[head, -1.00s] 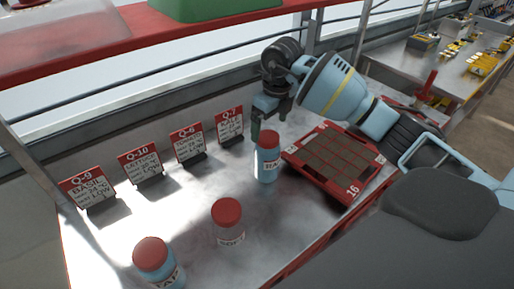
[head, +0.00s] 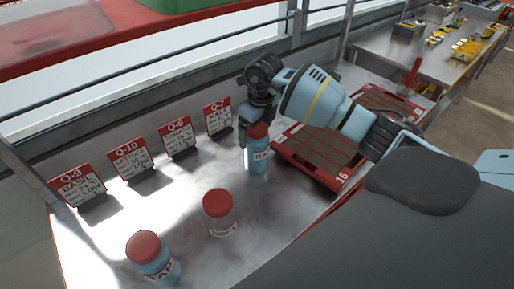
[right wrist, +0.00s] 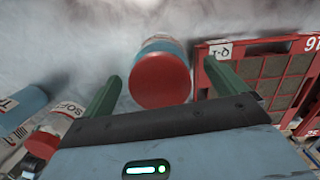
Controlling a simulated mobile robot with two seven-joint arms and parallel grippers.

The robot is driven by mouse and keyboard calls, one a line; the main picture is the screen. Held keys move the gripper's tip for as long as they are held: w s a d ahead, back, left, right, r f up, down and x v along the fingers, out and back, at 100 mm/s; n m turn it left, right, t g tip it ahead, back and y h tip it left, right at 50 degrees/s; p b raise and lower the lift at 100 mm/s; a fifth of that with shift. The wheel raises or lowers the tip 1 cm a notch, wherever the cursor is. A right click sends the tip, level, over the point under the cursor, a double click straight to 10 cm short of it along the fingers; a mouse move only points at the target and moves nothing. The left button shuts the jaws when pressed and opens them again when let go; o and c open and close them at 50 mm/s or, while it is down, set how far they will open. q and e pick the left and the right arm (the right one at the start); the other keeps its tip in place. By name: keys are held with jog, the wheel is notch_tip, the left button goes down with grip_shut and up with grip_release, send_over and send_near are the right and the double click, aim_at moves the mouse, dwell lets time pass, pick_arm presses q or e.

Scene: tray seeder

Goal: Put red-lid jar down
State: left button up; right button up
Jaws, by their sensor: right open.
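The red-lid jar (head: 257,163) has a blue body and a white label, and stands upright on the metal bench beside the tray. Its lid (right wrist: 160,80) shows in the right wrist view between the two green fingers of my right gripper (right wrist: 163,88). The fingers are open, with a gap visible on both sides of the lid. In the head view my right gripper (head: 246,135) is at the lid, and part of the lid is hidden by it. Two other jars with red lids, a clear one (head: 220,228) and a blue one (head: 158,266), stand nearer on the bench. My left gripper is out of view.
A red seed tray (head: 340,178) marked 16 lies right of the jar, close to the right finger in the wrist view. Red-and-white sign cards (head: 75,185) line the bench's back. A green bin (head: 190,5) is on the red shelf above. Bare bench lies left of the jar.

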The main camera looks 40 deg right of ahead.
jog(key=shift+w+f, duration=0.15)
jog(key=shift+f, duration=0.65)
jog(key=shift+r, duration=0.15)
grip_shut()
